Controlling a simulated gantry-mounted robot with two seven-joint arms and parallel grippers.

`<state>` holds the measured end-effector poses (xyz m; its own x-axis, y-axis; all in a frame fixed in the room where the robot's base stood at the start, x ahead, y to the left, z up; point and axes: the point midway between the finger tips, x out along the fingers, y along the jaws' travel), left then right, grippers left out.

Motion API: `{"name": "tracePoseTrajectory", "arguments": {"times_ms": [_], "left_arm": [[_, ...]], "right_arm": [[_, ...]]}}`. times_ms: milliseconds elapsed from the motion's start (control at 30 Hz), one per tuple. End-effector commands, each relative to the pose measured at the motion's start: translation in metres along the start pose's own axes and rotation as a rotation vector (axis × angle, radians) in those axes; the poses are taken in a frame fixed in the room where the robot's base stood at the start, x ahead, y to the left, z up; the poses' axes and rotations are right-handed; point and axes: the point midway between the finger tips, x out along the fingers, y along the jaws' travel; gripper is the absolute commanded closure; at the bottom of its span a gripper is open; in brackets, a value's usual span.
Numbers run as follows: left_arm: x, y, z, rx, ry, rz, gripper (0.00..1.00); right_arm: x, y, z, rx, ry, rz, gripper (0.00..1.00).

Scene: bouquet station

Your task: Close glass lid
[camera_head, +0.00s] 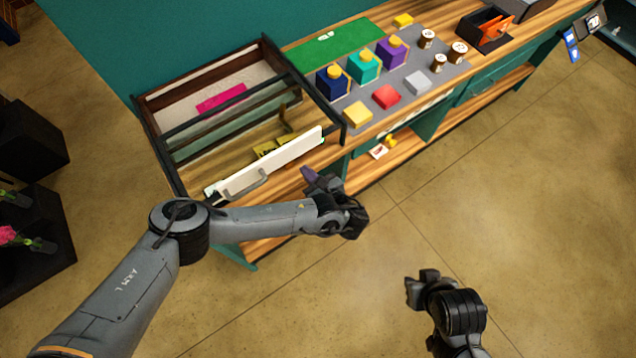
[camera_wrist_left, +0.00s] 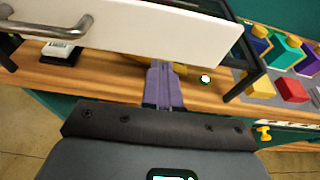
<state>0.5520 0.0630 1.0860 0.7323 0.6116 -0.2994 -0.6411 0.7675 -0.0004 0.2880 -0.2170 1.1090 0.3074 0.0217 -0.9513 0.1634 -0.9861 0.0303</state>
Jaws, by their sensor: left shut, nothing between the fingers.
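A dark-framed glass case (camera_head: 137,108) stands on the wooden counter. A white panel (camera_head: 285,155) with a metal handle (camera_head: 246,185) runs along its front; I cannot tell whether it belongs to the lid. Glass and dark bars cross the case, and the lid's exact angle is unclear. In the left wrist view the white panel (camera_wrist_left: 150,28) fills the top, with the handle (camera_wrist_left: 60,28) at left. My left gripper (camera_head: 309,174), with purple fingers, is shut and empty just in front of the panel's right part. The fingers (camera_wrist_left: 160,68) point toward its lower edge; contact is unclear. My right gripper (camera_head: 412,288) is over the floor, away from the case.
A green mat (camera_head: 335,45) lies behind. A small black-and-white item (camera_wrist_left: 62,52) sits on the counter under the panel. The floor in front is clear.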

Motion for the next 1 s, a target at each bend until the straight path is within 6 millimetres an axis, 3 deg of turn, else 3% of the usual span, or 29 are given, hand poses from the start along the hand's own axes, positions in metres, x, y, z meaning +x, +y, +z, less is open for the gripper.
{"name": "tracePoseTrajectory", "arguments": {"times_ms": [100, 333, 1000], "left_arm": [[0.019, 0.001, 0.005, 0.000, -0.003, 0.002, 1.00], [0.043, 0.001, 0.011, 0.001, -0.001, 0.001, 1.00], [0.055, 0.001, 0.012, 0.000, 0.000, 0.001, 1.00]], "right_arm": [[-0.006, 0.001, -0.002, -0.002, 0.000, 0.002, 0.75], [-0.012, 0.002, -0.003, -0.008, -0.001, 0.006, 0.75], [-0.010, 0.001, -0.003, -0.001, -0.002, 0.001, 0.75]]}}
